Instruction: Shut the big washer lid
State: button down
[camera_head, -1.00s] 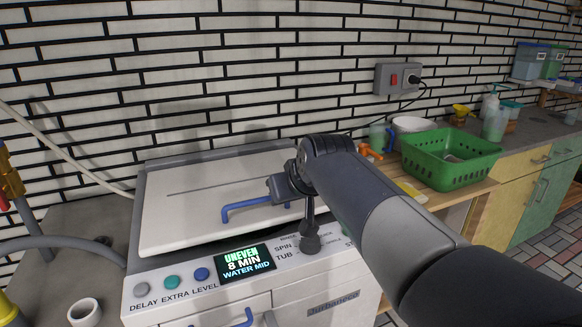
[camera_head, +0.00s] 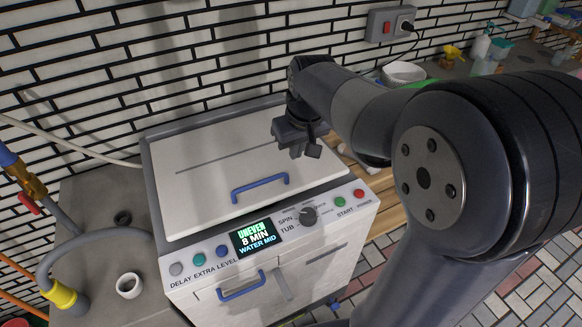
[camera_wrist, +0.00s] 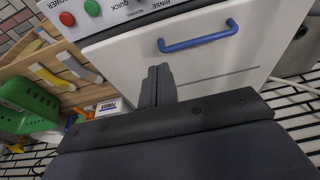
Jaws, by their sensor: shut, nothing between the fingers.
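The big washer lid (camera_head: 225,165) is a white panel with a blue bar handle (camera_head: 260,186) near its front edge. It lies down over the top of the washer, flat or nearly so; I cannot tell if a small gap is left at its front. My gripper (camera_head: 304,150) is above the right part of the lid, behind and right of the handle. In the wrist view the fingers (camera_wrist: 158,80) are pressed together and empty, with the lid (camera_wrist: 215,62) and its handle (camera_wrist: 200,38) beyond them.
The washer's front panel has a display (camera_head: 256,237), a dark knob (camera_head: 308,215) and buttons. A lower blue handle (camera_head: 240,289) sits on its front. A white cup (camera_head: 129,285) and hoses stand at left. A green basket (camera_wrist: 28,103) is on the wooden counter at right.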

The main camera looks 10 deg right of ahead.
jog(key=p, duration=0.1)
send_near(290, 190)
jog(key=x, duration=0.5)
jog(key=shift+w+f, duration=0.1)
jog(key=shift+w, duration=0.1)
jog(key=shift+f, duration=0.5)
